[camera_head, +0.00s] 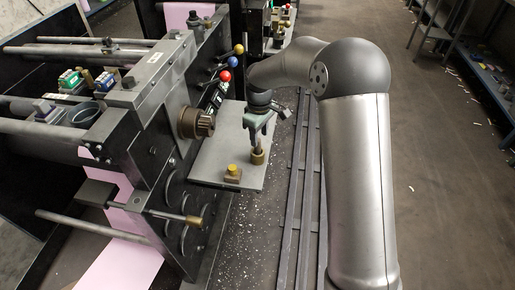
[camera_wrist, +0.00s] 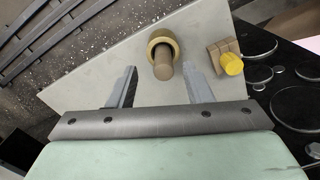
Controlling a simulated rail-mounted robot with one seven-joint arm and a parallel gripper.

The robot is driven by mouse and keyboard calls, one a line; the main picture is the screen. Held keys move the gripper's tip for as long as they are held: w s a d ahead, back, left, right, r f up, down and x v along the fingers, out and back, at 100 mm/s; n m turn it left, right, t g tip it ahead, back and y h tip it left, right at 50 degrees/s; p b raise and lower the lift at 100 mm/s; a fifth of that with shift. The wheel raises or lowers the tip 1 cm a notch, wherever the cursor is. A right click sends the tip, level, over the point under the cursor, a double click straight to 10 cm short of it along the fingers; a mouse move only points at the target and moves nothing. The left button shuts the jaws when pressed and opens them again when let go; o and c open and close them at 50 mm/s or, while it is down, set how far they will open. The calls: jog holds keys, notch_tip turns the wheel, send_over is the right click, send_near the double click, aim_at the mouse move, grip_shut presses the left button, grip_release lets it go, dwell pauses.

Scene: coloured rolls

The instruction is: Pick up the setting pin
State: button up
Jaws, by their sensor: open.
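The setting pin, seemingly the brown pin (camera_wrist: 163,66) standing in a brass collar (camera_wrist: 162,38), is upright on a light grey plate (camera_wrist: 110,65). In the head view the collar (camera_head: 257,157) sits near the plate's right side, with the pin (camera_head: 258,145) rising below my gripper (camera_head: 257,138). My gripper is open and points down over the pin. In the wrist view its two grey fingers (camera_wrist: 160,70) are spread, with the pin's top between them in the picture and a visible gap on each side. I cannot tell whether the fingertips are level with the pin.
A small brown block with a yellow knob (camera_head: 233,171) stands on the plate left of the pin, near the right finger in the wrist view (camera_wrist: 231,64). The dark machine (camera_head: 150,110) with a protruding brown gear (camera_head: 196,122) rises left. Floor rails (camera_head: 303,190) run right.

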aim_at(258, 150)
jog(key=f, duration=0.5)
jog(key=shift+a, duration=0.3)
grip_shut()
